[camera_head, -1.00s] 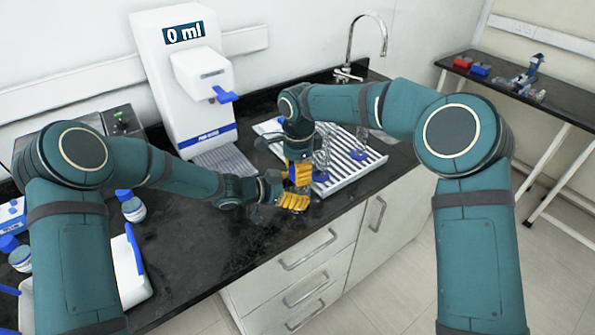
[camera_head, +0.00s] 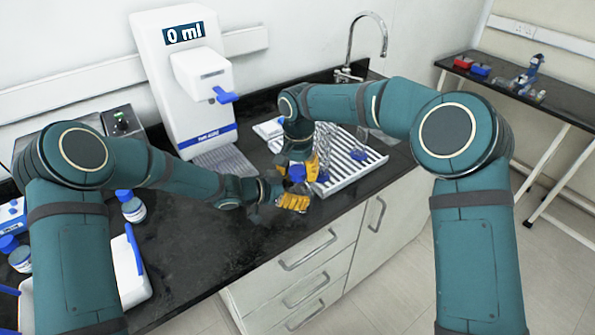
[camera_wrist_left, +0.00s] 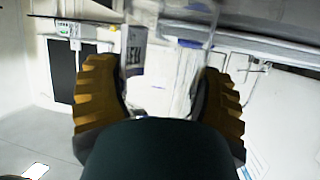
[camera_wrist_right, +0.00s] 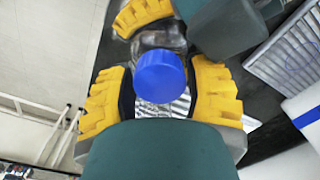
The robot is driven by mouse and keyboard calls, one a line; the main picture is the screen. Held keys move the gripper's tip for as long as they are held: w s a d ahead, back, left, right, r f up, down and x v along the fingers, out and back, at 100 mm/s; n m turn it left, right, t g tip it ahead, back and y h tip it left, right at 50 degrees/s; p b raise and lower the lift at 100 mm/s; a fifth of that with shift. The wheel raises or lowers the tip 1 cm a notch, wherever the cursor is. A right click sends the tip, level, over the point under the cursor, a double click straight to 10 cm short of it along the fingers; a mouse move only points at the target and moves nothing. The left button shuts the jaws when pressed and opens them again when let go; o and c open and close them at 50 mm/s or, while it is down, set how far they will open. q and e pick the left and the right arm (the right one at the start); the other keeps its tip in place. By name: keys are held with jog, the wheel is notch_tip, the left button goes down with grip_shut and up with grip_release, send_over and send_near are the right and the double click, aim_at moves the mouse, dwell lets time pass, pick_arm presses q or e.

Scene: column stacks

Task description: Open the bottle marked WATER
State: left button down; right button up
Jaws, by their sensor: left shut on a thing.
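A clear bottle with a blue cap (camera_head: 297,173) is held over the counter; its label is too unclear to read. My left gripper (camera_head: 293,203) is shut on the bottle's body, which shows as clear material between its fingers in the left wrist view (camera_wrist_left: 165,75). My right gripper (camera_head: 305,165) is just above, pointing down at the cap. In the right wrist view, the cap (camera_wrist_right: 160,77) lies between the right gripper's two yellow fingers (camera_wrist_right: 160,95).
A white dispenser reading "0 ml" (camera_head: 185,80) stands behind the arms. A ribbed white drain tray (camera_head: 350,165) with a blue-based item lies to the right, before the sink tap (camera_head: 370,40). Blue-capped bottles (camera_head: 132,207) stand at left. The black counter front (camera_head: 200,255) is clear.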

jog(key=shift+o, duration=0.8)
jog(key=shift+r, duration=0.1)
notch_tip(320, 180, up, 4)
jog(key=shift+f, duration=0.25)
jog(key=shift+o, duration=0.3)
jog(key=shift+r, duration=0.45)
jog(key=m, duration=0.4)
jog(key=shift+r, duration=0.4)
jog(key=m, duration=0.3)
jog(key=shift+r+m, duration=0.3)
jog(key=shift+r, duration=0.1)
jog(key=m, duration=0.2)
jog(key=r+m, duration=0.1)
jog(key=m, duration=0.5)
jog(key=shift+r+m, duration=0.3)
jog(key=shift+r, duration=0.05)
jog(key=shift+f, duration=3.95)
